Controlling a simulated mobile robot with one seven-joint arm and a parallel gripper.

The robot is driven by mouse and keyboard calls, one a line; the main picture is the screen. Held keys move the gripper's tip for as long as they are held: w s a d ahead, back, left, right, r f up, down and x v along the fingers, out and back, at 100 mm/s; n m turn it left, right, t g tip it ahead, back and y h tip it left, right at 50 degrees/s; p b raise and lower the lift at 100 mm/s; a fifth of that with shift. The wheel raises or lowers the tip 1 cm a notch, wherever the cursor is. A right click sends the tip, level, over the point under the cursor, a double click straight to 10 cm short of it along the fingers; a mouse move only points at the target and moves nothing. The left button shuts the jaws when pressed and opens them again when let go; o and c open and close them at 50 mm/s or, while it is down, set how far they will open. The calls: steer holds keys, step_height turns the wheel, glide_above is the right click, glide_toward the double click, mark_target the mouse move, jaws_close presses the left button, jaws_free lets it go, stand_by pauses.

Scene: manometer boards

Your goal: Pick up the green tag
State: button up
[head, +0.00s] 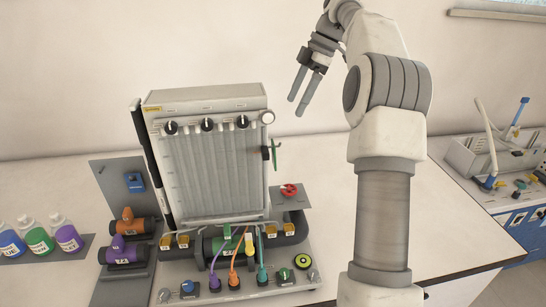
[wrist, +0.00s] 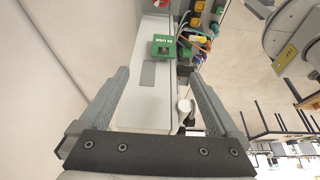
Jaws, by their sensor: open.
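My gripper (head: 298,108) is open and empty, up and to the right of the board and above the tag. In the wrist view the fingers (wrist: 158,76) are wide apart, with the tag beyond their tips and nothing between them.
A red handwheel (head: 289,190) and hoses (head: 233,261) lie lower down. Bottles (head: 39,238) stand at the left. The white bench (head: 450,240) right of the board is largely clear.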

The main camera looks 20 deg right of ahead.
steer(key=x, duration=0.9)
steer(key=s+x, duration=0.1)
steer(key=x, duration=0.3)
steer(key=shift+a+f+p, duration=0.15)
steer(key=shift+f+p, duration=0.05)
steer(key=shift+p, duration=0.15)
steer(key=shift+w+a+f, duration=0.1)
steer(key=shift+a+f, duration=0.1)
steer(key=shift+f, duration=0.4)
steer(key=c, duration=1.4)
steer(key=shift+r, duration=0.15)
steer(key=shift+r+b, duration=0.4)
steer(key=shift+r, duration=0.05)
steer(key=d+b, duration=0.1)
steer(key=d, duration=0.3)
step_height(320, 180, up, 14)
steer(key=p, duration=0.1)
steer(key=shift+s, duration=0.4)
